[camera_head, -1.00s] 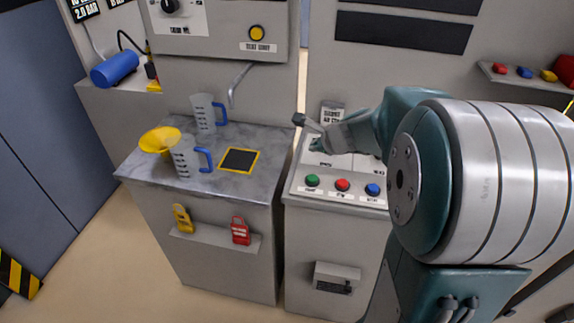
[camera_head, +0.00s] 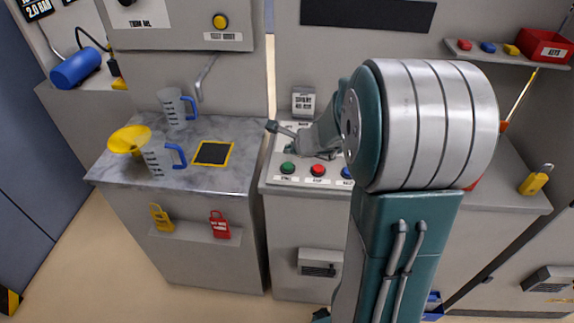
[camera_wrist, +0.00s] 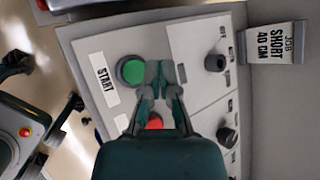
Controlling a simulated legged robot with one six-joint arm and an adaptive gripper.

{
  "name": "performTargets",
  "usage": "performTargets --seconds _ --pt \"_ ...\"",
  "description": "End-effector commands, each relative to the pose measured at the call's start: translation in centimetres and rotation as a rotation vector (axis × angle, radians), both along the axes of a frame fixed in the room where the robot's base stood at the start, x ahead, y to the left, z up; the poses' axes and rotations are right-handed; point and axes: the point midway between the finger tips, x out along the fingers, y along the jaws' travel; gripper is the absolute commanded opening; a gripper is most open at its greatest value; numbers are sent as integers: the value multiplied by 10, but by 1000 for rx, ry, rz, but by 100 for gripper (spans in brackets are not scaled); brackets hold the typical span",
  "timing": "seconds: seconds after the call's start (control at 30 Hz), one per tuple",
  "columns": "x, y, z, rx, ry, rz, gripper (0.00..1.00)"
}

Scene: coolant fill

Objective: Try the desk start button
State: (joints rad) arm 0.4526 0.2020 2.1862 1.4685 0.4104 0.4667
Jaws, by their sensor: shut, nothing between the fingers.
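The green button (camera_head: 287,168) is at the left of a row on the sloped desk panel (camera_head: 272,178), with a red button (camera_head: 317,170) and a blue button (camera_head: 347,171) to its right. In the wrist view the green button (camera_wrist: 132,70) lies beside the white START label (camera_wrist: 103,77). My gripper (camera_wrist: 158,72) is shut and empty, its fingertips over the panel just to the right of the green button. Whether the tips touch the panel is unclear. The red button (camera_wrist: 154,122) shows partly between the fingers. In the head view my gripper (camera_head: 318,153) is above the row.
Black knobs (camera_wrist: 215,62) and a job card (camera_wrist: 273,43) are near the fingers. Left of the desk, a bench (camera_head: 222,185) holds two jugs (camera_head: 174,108) (camera_head: 158,160) and a yellow funnel (camera_head: 128,140). A shelf (camera_head: 480,58) with a red box (camera_head: 545,46) is at right.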

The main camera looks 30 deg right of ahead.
Motion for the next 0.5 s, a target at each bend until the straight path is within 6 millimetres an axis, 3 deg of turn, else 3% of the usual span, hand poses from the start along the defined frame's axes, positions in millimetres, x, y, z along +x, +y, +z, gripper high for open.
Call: performTargets --seconds 0.23,0.5 --pt "0 1 -25 0 1 0 0" --pt "0 1 -31 -2 0 0 0"
